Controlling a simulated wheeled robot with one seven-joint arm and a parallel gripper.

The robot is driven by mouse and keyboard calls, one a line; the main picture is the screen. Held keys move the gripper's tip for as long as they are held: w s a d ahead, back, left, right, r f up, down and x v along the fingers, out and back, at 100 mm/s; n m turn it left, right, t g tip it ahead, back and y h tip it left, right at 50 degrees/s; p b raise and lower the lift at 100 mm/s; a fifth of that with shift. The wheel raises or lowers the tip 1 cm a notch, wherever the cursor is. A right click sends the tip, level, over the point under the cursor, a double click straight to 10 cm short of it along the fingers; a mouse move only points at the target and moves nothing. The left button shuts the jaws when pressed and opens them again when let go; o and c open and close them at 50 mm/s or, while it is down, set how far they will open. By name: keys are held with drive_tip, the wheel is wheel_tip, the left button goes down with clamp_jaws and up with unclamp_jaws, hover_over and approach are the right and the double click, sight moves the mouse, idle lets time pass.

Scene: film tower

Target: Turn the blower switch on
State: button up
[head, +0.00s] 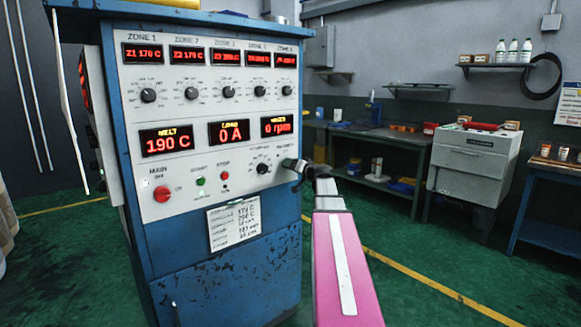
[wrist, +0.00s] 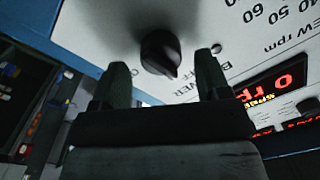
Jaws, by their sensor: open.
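The blower switch is a black rotary knob (wrist: 160,52) on the white panel. The wrist view shows it with upside-down lettering beside it that reads as blower, partly hidden. Its pointed end faces down and slightly right in that view, toward the OFF mark. My gripper (wrist: 162,72) is open, with one dark finger on each side of the knob. Gaps show between the fingers and the knob, and I cannot tell any contact.
The blue control cabinet (head: 235,285) carries the panel. The screw rpm dial (head: 263,169) is just left of my gripper, and a red main button (head: 162,194) is further left. A workbench (head: 385,135) and a grey cabinet (head: 470,165) stand behind right. Green floor between is clear.

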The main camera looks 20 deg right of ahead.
drive_tip(key=shift+x, duration=0.85)
drive_tip(key=shift+c, duration=0.3)
drive_tip(key=c, duration=0.9)
drive_tip(key=shift+o, duration=0.2)
